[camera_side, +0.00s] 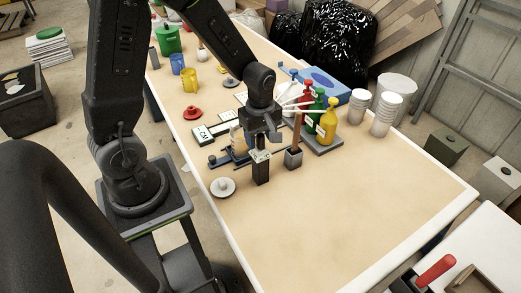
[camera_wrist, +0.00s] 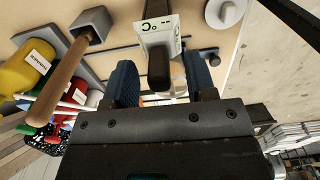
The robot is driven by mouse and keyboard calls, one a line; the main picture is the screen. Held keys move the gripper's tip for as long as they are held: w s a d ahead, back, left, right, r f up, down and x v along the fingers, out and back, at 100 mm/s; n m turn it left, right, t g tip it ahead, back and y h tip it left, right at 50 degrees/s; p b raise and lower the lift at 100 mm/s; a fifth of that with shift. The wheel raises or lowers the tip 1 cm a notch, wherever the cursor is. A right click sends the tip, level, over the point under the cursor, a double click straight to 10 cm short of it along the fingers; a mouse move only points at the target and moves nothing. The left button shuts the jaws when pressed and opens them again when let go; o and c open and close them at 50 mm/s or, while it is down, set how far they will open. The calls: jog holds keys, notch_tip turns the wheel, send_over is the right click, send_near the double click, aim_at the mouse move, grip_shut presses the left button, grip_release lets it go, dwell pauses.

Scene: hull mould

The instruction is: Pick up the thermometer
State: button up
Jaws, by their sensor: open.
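The thermometer, a white body with °C-like markings and a dark rounded part, appears in the wrist view (camera_wrist: 158,34) at the top middle. In the side view it seems to be the small white piece (camera_side: 260,156) over a dark upright block, right under my gripper. My gripper (camera_side: 261,142) is open and points down at it. In the wrist view the two blue-grey fingers of my gripper (camera_wrist: 159,68) stand on either side of the thermometer's dark part, with a gap visible at each side. I cannot tell whether either finger touches it.
A wooden-handled tool in a grey block (camera_side: 293,157) stands close at the right. Red, green and yellow bottles (camera_side: 327,122) stand behind it on a grey tray. A white disc with a knob (camera_side: 223,187) lies at the front left. The table's front right (camera_side: 370,215) is clear.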

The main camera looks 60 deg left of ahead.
jog(key=shift+f, duration=0.7)
jog(key=shift+c, duration=0.4)
grip_shut()
